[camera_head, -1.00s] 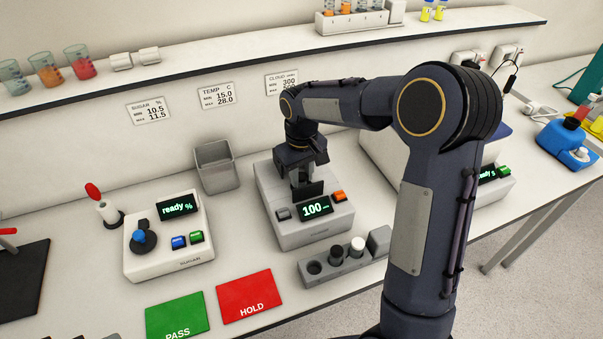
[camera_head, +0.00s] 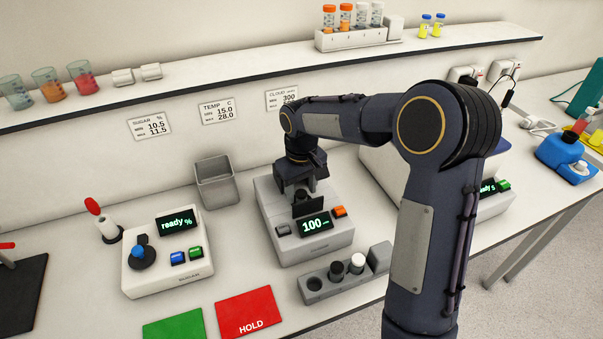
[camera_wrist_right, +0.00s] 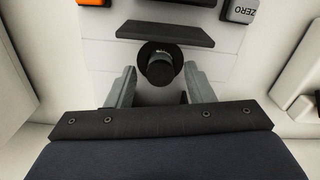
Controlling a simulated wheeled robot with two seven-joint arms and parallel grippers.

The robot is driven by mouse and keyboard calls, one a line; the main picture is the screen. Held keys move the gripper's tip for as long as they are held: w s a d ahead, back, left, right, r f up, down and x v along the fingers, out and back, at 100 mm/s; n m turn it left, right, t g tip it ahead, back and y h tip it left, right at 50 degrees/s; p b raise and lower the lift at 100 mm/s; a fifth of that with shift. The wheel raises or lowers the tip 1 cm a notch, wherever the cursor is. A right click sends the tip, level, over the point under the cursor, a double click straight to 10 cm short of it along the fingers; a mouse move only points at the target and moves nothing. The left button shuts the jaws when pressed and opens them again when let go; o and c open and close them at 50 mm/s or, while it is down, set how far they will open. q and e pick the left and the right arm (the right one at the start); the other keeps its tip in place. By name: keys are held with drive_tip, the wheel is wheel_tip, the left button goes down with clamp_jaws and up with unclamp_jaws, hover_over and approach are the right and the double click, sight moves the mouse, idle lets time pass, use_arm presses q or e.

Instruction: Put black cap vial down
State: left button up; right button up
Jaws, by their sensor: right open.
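My right gripper (camera_head: 302,190) is low over the grey instrument (camera_head: 318,248) whose display reads 100. In the right wrist view its two fingers (camera_wrist_right: 160,88) are open and apart. A vial with a round black cap (camera_wrist_right: 160,66) stands between them, near the fingertips, with a gap on each side. How deep it sits in the instrument is hidden. In the head view this vial is hidden by the gripper and a dark plate. My left gripper is not in view.
A grey rack (camera_head: 322,292) in front holds another black-capped piece (camera_head: 337,269), a white-capped vial (camera_head: 357,262) and an empty hole. A grey bin (camera_head: 217,184) and the sugar meter (camera_head: 165,262) stand to the left. A red HOLD mat (camera_head: 248,308) lies in front.

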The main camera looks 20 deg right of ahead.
sight(301, 193)
wheel_tip(301, 193, up, 11)
drive_tip(key=s+d+r+t+y, duration=0.1)
drive_tip(key=s+r+t+y, duration=0.1)
drive_tip(key=s, duration=0.7)
drive_tip(key=s+a+f+m+t+y, duration=0.1)
drive_tip(key=s+a+f, duration=0.1)
drive_tip(key=s, duration=0.6)
drive_tip(key=s+a+f+m+t, duration=0.2)
drive_tip(key=s+f, duration=0.2)
drive_tip(key=s, duration=0.5)
drive_tip(key=shift+a+f+t+y+b, duration=0.2)
drive_tip(key=shift+f+t+y+b, duration=0.1)
drive_tip(key=shift+f+y, duration=0.1)
drive_tip(key=shift+r, duration=0.1)
